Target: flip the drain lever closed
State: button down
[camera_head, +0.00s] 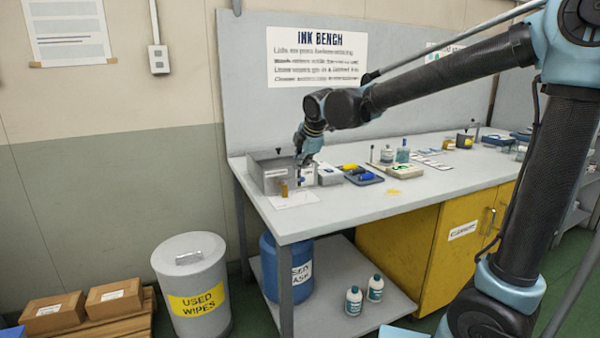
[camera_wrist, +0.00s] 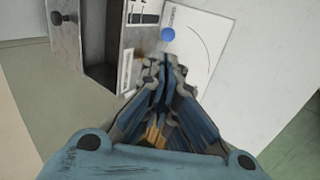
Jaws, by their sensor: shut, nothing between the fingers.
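A grey metal tank (camera_head: 268,172) stands at the left end of the bench; its open top and wall show in the wrist view (camera_wrist: 97,75). A small brass-coloured fitting (camera_head: 284,189) is at the tank's front, low above a white sheet. In the wrist view a round blue knob (camera_wrist: 168,34) shows just beyond my fingertips; it may be the drain lever's end, but the lever's arm is hidden. My gripper (camera_wrist: 168,68) is shut and empty, pointing down close beside the tank; it also shows in the head view (camera_head: 303,160). Contact with the knob cannot be told.
A white panel with a curved line (camera_wrist: 200,45) lies beside the tank. A used-wipes bin (camera_head: 190,270) and a blue drum (camera_head: 270,265) stand below.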

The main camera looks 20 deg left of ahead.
jog(key=v, duration=0.7)
jog(key=shift+d+r, duration=0.3)
